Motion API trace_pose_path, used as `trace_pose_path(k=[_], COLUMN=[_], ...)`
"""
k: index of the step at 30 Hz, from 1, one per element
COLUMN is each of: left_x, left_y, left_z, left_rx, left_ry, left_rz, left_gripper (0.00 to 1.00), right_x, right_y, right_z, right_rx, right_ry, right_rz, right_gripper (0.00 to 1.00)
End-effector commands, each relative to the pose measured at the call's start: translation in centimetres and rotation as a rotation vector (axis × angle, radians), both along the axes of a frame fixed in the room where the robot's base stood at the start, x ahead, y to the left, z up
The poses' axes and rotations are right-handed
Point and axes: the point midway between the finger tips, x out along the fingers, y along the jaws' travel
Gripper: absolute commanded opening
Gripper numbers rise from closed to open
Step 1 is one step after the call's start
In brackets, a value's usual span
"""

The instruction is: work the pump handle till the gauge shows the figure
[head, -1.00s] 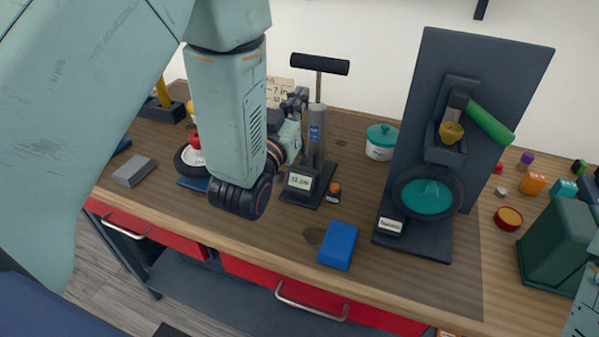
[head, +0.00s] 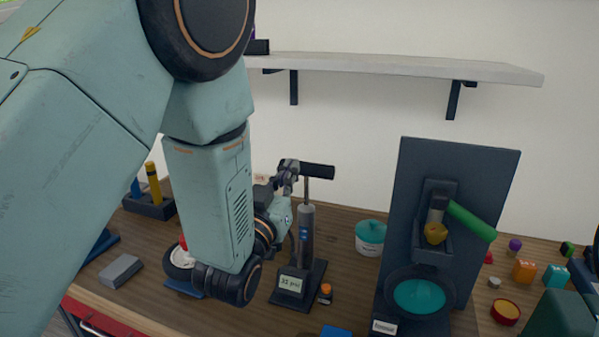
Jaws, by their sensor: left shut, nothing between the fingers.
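The pump (head: 306,235) stands upright on the bench on a dark base. Its black T-handle (head: 318,171) sits above the barrel with a short length of rod showing. The gauge (head: 291,283) on the base has a pale display that seems to read 32 psi, in small blurred figures. My left gripper (head: 288,174) is shut and empty, at the left end of the handle. It overlaps that end in view; I cannot tell whether it touches. My left arm hides the bench to the left of the pump. My right gripper is out of view.
A teal-lidded tub (head: 370,238) stands behind. A dark upright panel (head: 452,170) with a green-handled device is to the right. A grey block (head: 121,270) lies left. A shelf (head: 400,67) hangs above.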

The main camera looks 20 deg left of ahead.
Motion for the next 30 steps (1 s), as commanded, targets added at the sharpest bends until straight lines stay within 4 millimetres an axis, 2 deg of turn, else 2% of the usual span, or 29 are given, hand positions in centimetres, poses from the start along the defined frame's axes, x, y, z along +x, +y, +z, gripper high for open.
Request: trace_pose_path(k=[1,3,6,8,12,15,26,30], left_x=[-0.2,-0.6,-1.3,-1.8,-2.6,-2.7,-2.6,-1.6], left_y=[-0.1,-0.2,-0.1,0.0,0.3,0.4,0.5,0.4], left_z=[3.2,5.5,7.4,7.1,4.3,3.4,3.2,3.2], left_rx=[0.006,0.011,0.015,0.015,0.007,0.001,-0.004,-0.005], left_ry=[-0.012,0.004,0.061,0.12,0.238,0.273,0.279,0.278], left_rz=[-0.004,-0.006,-0.004,-0.002,0.005,0.008,0.009,0.009], left_gripper=[0.0,0.0,0.0,0.0,0.0,0.0,0.0,0.0], right_x=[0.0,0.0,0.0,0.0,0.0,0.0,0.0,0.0], right_y=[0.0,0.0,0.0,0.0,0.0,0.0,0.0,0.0], right_z=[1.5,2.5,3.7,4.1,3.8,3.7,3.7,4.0], right_rx=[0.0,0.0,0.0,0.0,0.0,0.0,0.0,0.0], right_ry=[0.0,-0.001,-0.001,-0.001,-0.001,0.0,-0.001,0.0], right_rz=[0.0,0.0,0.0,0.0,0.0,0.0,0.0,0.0], right_gripper=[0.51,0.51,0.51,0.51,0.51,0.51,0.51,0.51])
